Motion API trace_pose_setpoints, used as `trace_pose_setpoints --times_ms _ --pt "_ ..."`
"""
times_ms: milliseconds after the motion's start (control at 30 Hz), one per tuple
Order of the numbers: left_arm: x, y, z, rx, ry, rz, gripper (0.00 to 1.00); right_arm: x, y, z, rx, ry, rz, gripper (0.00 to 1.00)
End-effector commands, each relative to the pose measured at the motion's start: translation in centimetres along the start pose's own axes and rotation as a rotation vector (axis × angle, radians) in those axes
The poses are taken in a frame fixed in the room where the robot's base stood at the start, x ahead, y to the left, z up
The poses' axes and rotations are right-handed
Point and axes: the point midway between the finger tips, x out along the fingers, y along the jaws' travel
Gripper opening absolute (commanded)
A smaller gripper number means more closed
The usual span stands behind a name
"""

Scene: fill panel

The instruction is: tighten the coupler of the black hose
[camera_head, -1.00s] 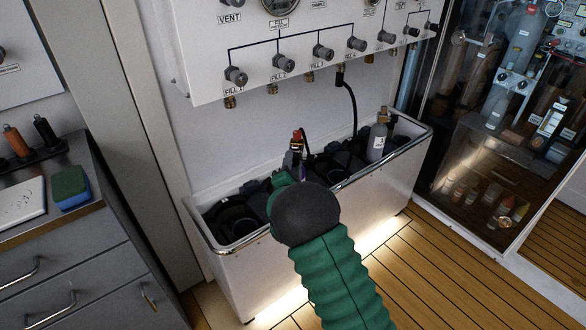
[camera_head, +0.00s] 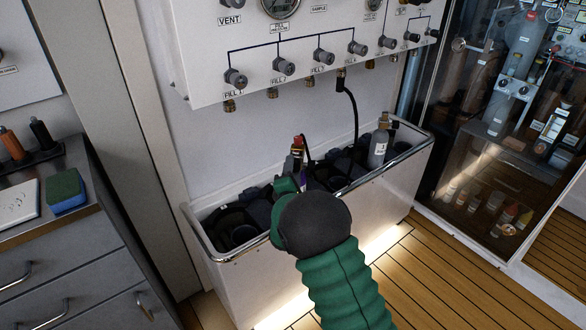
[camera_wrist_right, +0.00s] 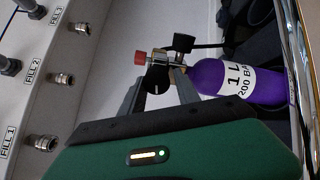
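The black hose (camera_head: 354,112) hangs from the panel's FILL 4 outlet into the white bin; its lower end is hidden. A purple cylinder (camera_wrist_right: 232,80) marked 1 L, 200 BAR lies across the right wrist view. Its valve has a red knob (camera_wrist_right: 140,57), and a dark knob and dark hose-like piece (camera_wrist_right: 207,46) show beside it. The red-topped valve also shows in the head view (camera_head: 297,146). My right gripper (camera_wrist_right: 160,80) has its fingers apart on either side of the metal valve fitting; contact is unclear. In the head view, my arm hides its fingertips. My left gripper is out of view.
The white bin (camera_head: 352,196) with a metal rim holds several dark sleeves and a grey bottle (camera_head: 378,149). The fill panel (camera_head: 300,80) overhangs it. A counter with a sponge (camera_head: 66,191) stands left, a glass cabinet right. The wooden floor in front is clear.

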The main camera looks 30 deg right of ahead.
Motion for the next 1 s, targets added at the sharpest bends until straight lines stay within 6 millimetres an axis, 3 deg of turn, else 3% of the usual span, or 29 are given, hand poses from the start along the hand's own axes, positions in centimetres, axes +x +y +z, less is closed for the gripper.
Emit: trace_pose_setpoints --times_ms 100,367,500,667,1000 --pt "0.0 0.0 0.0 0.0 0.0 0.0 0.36 0.0 0.0 0.0 0.0 0.0 0.002 0.53" --pt "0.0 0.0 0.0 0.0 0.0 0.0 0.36 0.0 0.2 0.2 0.001 -0.004 0.006 0.53" --pt "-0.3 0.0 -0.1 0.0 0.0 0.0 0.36 -0.9 0.4 0.2 0.001 -0.003 0.005 0.53" --pt "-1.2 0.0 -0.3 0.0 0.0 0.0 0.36 -4.6 0.5 0.2 0.0 -0.001 0.004 0.53" --pt "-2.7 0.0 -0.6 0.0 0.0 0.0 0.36 -14.1 0.2 0.1 -0.001 0.0 0.004 0.53"
